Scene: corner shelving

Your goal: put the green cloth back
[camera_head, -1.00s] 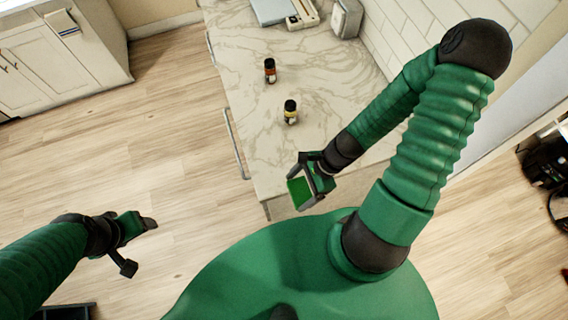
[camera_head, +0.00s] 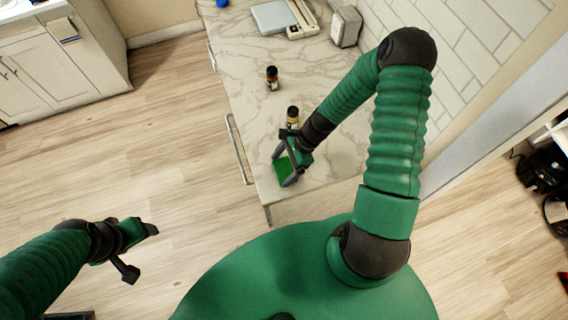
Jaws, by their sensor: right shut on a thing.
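The green cloth (camera_head: 284,171) is a small flat bright green piece between the fingers of my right gripper (camera_head: 281,168). My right gripper is shut on it, over the near end of the marble counter (camera_head: 240,80). I cannot tell whether the cloth touches the counter. My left gripper (camera_head: 141,252) is at the lower left, over the wooden floor and away from the counter. Its fingers show from the side, and I see nothing held in it.
A yellow-labelled bottle (camera_head: 293,116) stands just behind my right gripper, and a red-labelled bottle (camera_head: 272,77) stands farther back. A grey box (camera_head: 346,27) and a scale-like flat item (camera_head: 272,17) are at the far end. The counter's left middle is clear.

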